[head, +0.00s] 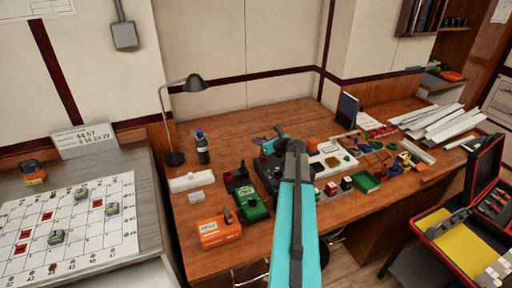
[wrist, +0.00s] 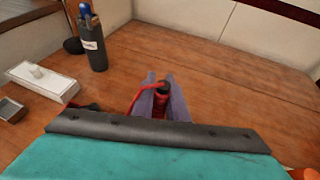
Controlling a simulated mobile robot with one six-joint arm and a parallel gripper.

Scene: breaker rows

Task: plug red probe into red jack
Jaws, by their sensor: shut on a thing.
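My gripper (wrist: 160,96) is shut on the red probe (wrist: 162,105), which stands between its two grey-purple fingers. The probe has a dark end, and a red cable runs from it to the left. In the head view my teal arm reaches over the desk, and the gripper end is partly hidden behind it; the probe cannot be made out there. I cannot pick out the red jack for certain in either view.
A white box (head: 192,181), a green box (head: 252,205) and an orange box (head: 217,230) stand left of my arm. Several small parts crowd the desk to the right. The back of the desk (head: 250,120) is clear.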

